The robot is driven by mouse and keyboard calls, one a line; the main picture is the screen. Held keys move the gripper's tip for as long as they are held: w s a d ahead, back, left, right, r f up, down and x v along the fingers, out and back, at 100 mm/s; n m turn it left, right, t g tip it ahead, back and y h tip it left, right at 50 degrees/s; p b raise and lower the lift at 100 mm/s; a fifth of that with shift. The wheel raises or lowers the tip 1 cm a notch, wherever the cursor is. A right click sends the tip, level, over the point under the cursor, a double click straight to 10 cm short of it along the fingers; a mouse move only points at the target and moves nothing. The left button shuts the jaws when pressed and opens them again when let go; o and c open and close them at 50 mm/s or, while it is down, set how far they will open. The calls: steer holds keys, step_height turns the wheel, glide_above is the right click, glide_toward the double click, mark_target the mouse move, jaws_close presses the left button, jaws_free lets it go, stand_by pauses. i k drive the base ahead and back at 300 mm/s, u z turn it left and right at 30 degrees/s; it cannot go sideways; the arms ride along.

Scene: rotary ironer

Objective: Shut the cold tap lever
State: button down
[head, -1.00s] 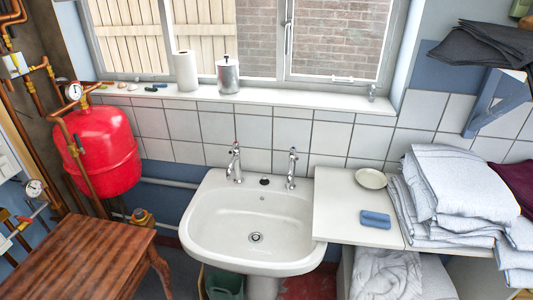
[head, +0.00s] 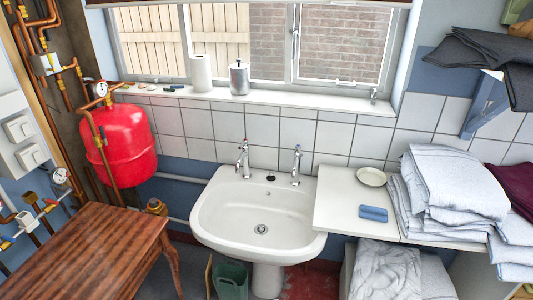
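Two chrome pillar taps stand on the back rim of the white sink (head: 215,212). The left tap (head: 244,160) and the right tap (head: 296,165) both look upright, each with a small top too small to read clearly. I cannot tell for sure which one is cold, nor how its lever is set. A dark plug (head: 271,178) lies between them on the rim. No water stream is visible in the bowl. My gripper is in no view.
A white counter (head: 335,203) with a dish (head: 371,177), a blue sponge (head: 373,213) and folded linen (head: 447,185) adjoins the sink on the right. A wooden table (head: 95,250) stands front left, below a red tank (head: 125,150). A green bin (head: 231,280) sits under the sink.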

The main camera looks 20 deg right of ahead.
mark_target(298, 148)
steer(key=u, duration=0.85)
steer(key=k, duration=0.9)
steer(key=u, duration=0.65)
steer(key=k, duration=0.55)
steer(key=z, duration=0.2)
steer(key=i, duration=0.65)
steer(key=z, duration=0.75)
steer(key=i, duration=1.6)
steer(key=u, duration=0.15)
